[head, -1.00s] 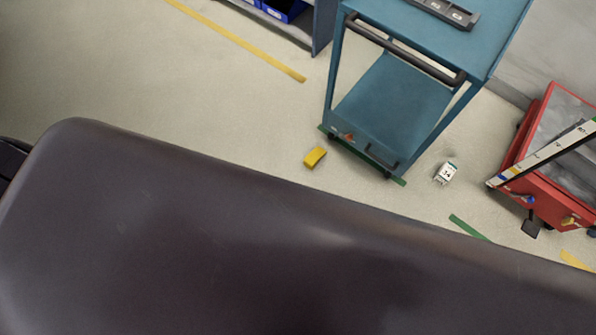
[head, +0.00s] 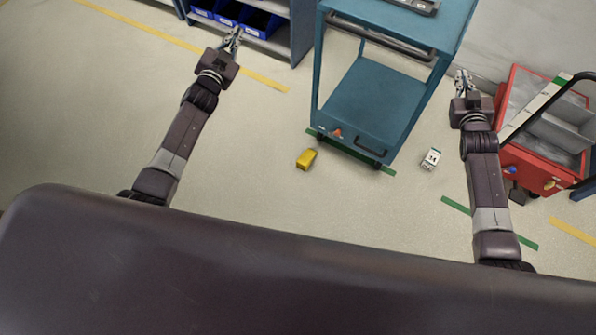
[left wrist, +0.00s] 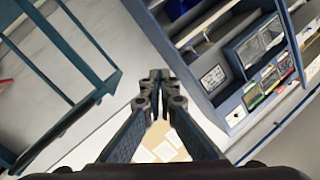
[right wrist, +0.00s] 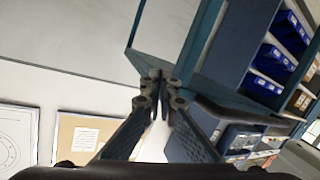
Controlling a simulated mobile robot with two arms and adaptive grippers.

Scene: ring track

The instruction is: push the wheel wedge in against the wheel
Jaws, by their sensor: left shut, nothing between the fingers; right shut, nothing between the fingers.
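The yellow wheel wedge (head: 306,159) lies on the floor just in front of the left end of a teal cart (head: 368,104). A small gap of floor seems to show between the wedge and the cart's near left corner. The wheel there is too small to make out clearly. My left gripper (head: 235,36) is shut and empty, raised at the upper left near the shelf. It also shows shut in the left wrist view (left wrist: 159,82). My right gripper (head: 462,76) is shut and empty, right of the cart. It shows shut in the right wrist view (right wrist: 160,82). Neither touches the wedge.
A white numbered block (head: 431,159) lies on the floor right of the cart. A red cart (head: 540,172) stands at the right, close to my right arm. A shelf with blue bins (head: 262,22) stands at the upper left. The floor left of the wedge is clear.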

